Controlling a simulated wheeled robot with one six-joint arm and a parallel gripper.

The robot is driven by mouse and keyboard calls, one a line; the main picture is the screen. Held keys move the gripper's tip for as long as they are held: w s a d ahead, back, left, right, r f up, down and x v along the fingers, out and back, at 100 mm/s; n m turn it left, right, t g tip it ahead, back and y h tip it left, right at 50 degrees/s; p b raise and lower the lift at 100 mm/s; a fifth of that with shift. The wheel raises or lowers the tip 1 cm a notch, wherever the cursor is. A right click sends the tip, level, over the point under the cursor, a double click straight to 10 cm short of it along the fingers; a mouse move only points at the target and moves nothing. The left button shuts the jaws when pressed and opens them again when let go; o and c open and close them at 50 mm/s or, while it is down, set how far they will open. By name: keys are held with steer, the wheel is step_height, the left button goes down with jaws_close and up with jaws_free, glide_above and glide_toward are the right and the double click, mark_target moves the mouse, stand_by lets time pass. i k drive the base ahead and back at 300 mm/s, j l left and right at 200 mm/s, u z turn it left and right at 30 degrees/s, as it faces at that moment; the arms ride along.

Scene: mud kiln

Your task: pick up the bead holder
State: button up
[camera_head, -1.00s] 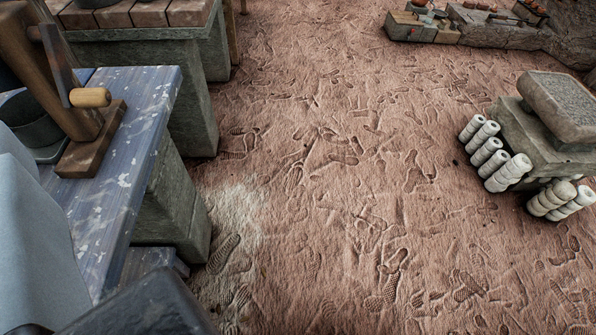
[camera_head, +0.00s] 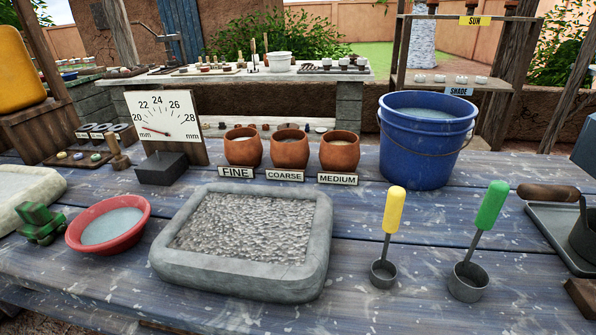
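I cannot tell for sure which thing is the bead holder. A small wooden board with several coloured round pieces (camera_head: 78,158) lies at the left of the blue-grey table, and it may be the holder. A small wooden peg-like piece (camera_head: 117,153) stands just right of it. Several beads or small pieces also sit on boards on the back bench, too small to tell apart. My gripper is not in view.
On the table (camera_head: 400,270) are a stone tray of gravel (camera_head: 318,240), a red bowl (camera_head: 140,205), a dial gauge (camera_head: 163,115), three clay pots (camera_head: 287,149), a blue bucket (camera_head: 425,140), a yellow-handled scoop (camera_head: 392,212) and a green-handled one (camera_head: 488,208). A back bench (camera_head: 350,95) stands behind.

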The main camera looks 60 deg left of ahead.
mark_target(39, 222)
steer(key=u, duration=3.1)
